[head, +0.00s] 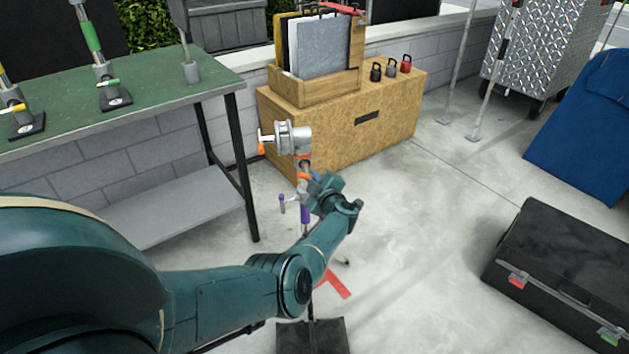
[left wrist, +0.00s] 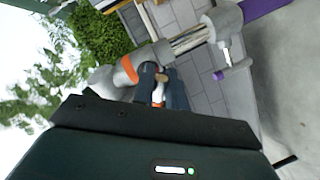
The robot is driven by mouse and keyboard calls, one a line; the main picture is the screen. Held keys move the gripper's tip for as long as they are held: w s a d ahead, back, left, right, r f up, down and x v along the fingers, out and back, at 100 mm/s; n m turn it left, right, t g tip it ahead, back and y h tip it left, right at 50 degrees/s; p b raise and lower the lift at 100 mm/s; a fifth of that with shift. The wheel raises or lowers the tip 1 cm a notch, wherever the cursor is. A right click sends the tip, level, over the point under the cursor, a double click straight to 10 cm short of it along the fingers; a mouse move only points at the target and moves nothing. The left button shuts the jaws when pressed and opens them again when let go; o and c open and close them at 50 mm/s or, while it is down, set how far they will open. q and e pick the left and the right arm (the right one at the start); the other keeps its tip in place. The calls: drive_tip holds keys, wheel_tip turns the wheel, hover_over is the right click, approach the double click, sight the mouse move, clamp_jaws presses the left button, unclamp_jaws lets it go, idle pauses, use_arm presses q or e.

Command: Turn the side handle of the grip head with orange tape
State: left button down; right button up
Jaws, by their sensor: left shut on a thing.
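The grip head with orange tape (head: 293,138) is a grey metal clamp on top of an upright stand. Its orange-tape band (left wrist: 128,69) and grey body show in the left wrist view. My left gripper (head: 312,180) is just below the grip head in the head view. In the left wrist view its dark fingers (left wrist: 159,88) are close together on the side handle (left wrist: 158,93), a small part with an orange tip, beside the orange band. The fingers hide most of the handle. The stand's lower part has purple tape (head: 305,214). My right gripper is not in view.
A wooden cabinet (head: 385,120) with a board crate stands behind the grip head. A green-topped table (head: 150,92) with taped stands is at the left. A black case (head: 560,265) lies at the right. A red floor mark (head: 335,282) is near the stand. Floor is clear between stand and case.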

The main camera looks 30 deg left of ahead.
use_arm(q)
drive_tip(key=c, duration=1.4)
unclamp_jaws()
drive_tip(key=shift+w+r, duration=0.2)
drive_tip(key=shift+r, duration=0.55)
drive_tip(key=shift+c, duration=0.2)
drive_tip(key=shift+o, duration=1.2)
drive_tip(key=shift+s+f, duration=0.1)
drive_tip(key=shift+f, duration=0.1)
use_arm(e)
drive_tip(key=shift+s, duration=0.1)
use_arm(q)
drive_tip(key=shift+s, duration=0.1)
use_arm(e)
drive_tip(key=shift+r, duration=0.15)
use_arm(q)
drive_tip(key=shift+s+d+p, duration=0.15)
drive_tip(key=shift+d+p, duration=0.1)
drive_tip(key=shift+p, duration=0.2)
drive_tip(key=p+v, duration=0.8)
drive_tip(key=v, duration=0.4)
drive_tip(key=shift+d, duration=0.2)
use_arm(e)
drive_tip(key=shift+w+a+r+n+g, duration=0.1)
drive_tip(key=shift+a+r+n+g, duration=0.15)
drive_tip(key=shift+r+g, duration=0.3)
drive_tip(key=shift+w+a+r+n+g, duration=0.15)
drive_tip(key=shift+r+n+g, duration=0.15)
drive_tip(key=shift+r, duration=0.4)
